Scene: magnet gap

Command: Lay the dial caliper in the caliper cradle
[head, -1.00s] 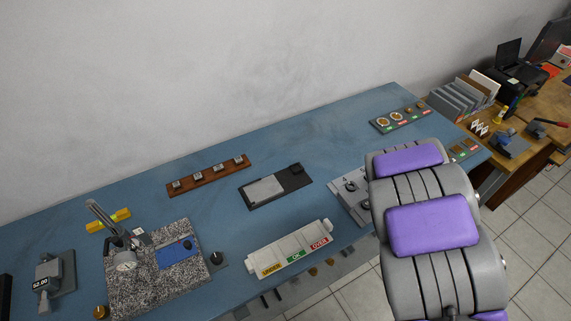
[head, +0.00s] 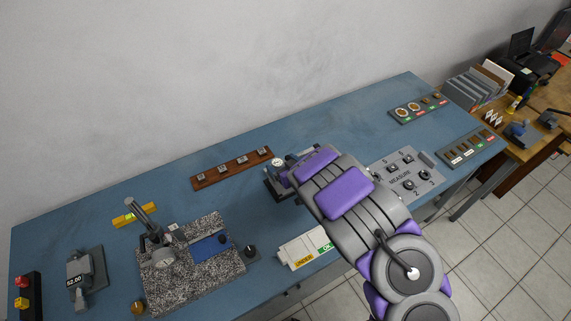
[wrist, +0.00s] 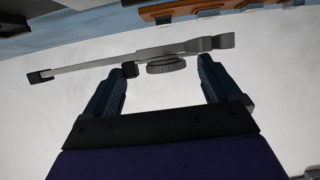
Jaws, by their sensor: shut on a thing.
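The dial caliper (wrist: 140,54) is a long grey bar with a round dial, seen nearly edge-on across the wrist view. Its dial sits between the two fingers of my gripper (wrist: 163,68), which is shut on it. In the head view the dial of the caliper (head: 278,162) shows as a small pale disc at the end of my arm.
A wooden rack (head: 232,170) with several small grey pieces lies just behind and left. A granite plate (head: 190,275) with a gauge stand is at left. A white sorting tray (head: 300,248) is in front, partly hidden. A grey MEASURE plate (head: 405,172) is at right.

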